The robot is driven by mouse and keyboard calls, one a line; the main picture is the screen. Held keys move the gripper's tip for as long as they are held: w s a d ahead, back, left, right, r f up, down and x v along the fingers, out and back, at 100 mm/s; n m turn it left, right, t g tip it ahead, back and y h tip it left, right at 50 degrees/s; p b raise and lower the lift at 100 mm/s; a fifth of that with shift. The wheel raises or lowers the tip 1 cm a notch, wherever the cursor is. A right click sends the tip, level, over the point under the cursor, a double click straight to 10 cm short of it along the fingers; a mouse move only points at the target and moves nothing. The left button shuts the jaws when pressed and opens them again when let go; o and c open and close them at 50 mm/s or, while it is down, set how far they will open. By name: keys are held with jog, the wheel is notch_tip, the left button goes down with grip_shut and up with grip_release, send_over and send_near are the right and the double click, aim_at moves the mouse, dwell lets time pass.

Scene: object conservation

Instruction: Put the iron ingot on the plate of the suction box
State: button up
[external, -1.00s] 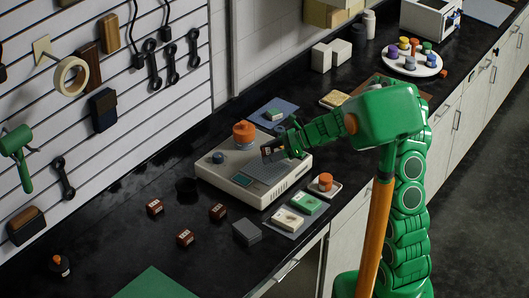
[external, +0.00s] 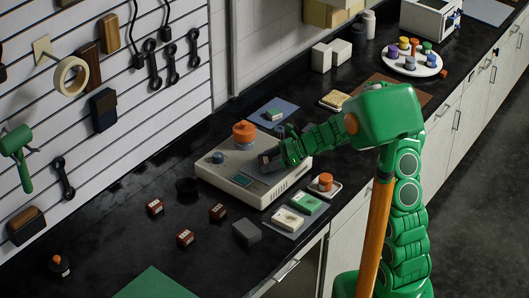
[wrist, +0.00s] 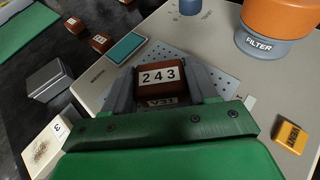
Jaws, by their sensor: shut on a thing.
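My gripper (external: 271,162) is shut on a rust-brown block (wrist: 160,76) with a white label reading 243, apparently the iron ingot. In the wrist view the block sits between my two grey fingers. The suction box (external: 215,175) is a beige device with a grey perforated plate (wrist: 226,82). My gripper and the block are over this plate, low down. Block and fingers hide part of the plate, and I cannot tell whether the block touches it.
An orange filter (external: 244,133) rises at the back of the box. Several other brown labelled blocks (external: 185,237) and a grey block (external: 247,232) lie on the black counter in front.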

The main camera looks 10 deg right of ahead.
jog(key=shift+f, duration=0.1)
jog(key=o, duration=1.4)
jog(key=shift+d+r, duration=0.1)
jog(key=shift+r, duration=0.1)
jog(key=v, duration=1.1)
jog(key=shift+d, duration=0.45)
jog(key=shift+s+r, duration=0.1)
jog(key=shift+r, duration=0.05)
